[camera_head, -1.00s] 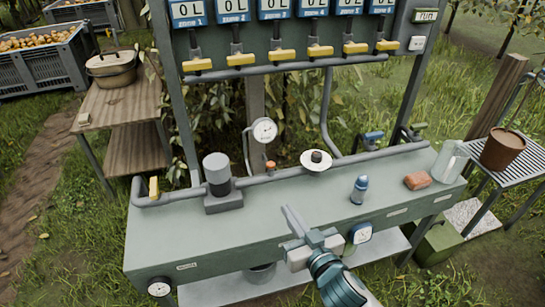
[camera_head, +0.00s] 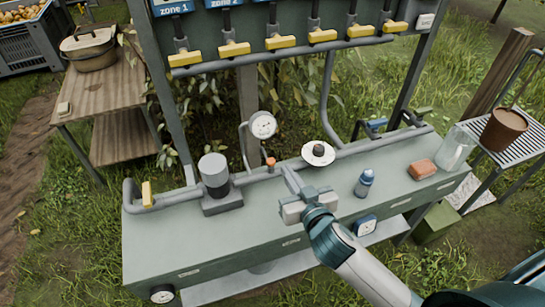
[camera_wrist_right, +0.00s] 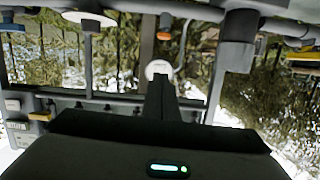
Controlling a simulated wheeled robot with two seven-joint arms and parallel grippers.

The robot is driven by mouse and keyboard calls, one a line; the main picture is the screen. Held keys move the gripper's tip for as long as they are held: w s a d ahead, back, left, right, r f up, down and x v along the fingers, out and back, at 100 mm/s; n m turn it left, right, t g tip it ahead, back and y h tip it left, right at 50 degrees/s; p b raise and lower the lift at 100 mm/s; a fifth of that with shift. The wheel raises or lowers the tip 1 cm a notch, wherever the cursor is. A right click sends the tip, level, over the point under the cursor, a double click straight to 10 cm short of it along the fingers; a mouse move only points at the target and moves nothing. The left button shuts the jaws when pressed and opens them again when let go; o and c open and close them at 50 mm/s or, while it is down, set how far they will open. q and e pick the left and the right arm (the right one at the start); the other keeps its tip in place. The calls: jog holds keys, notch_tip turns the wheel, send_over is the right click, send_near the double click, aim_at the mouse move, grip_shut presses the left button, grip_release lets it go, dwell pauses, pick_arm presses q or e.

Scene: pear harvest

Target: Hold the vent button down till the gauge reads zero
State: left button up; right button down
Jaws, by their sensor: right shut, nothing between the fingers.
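The round white gauge (camera_head: 262,125) stands on a thin pipe behind the bench; its needle is too small to read. A small orange-red button (camera_head: 270,162) sits on the pipe just below it, the likeliest vent button. In the right wrist view the gauge (camera_wrist_right: 157,69) is partly behind my fingers, and the orange button (camera_wrist_right: 163,36) shows above it. My right gripper (camera_head: 289,174) is shut and empty, its tips over the bench just right of the orange button in the picture, seemingly not touching it. My left gripper is not in view.
A white disc with a dark knob (camera_head: 318,153) sits on the pipe to the right, and a grey cylinder (camera_head: 213,172) stands left. A blue bottle (camera_head: 364,184), brick-red block (camera_head: 422,169) and clear jug (camera_head: 455,150) stand on the bench's right. The front left bench top is clear.

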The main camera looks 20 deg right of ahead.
jog(key=p, duration=0.3)
send_over(271, 162)
jog(key=f+v, duration=0.1)
jog(key=v, duration=0.1)
jog(key=f, duration=0.1)
jog(key=shift+s+d+f+p, duration=0.1)
jog(key=shift+f+p, duration=0.1)
jog(key=shift+f, duration=0.95)
jog(key=shift+s+d+f+p, duration=0.1)
jog(key=shift+f+p, duration=0.05)
jog(key=shift+f, duration=1)
jog(key=shift+f, duration=0.1)
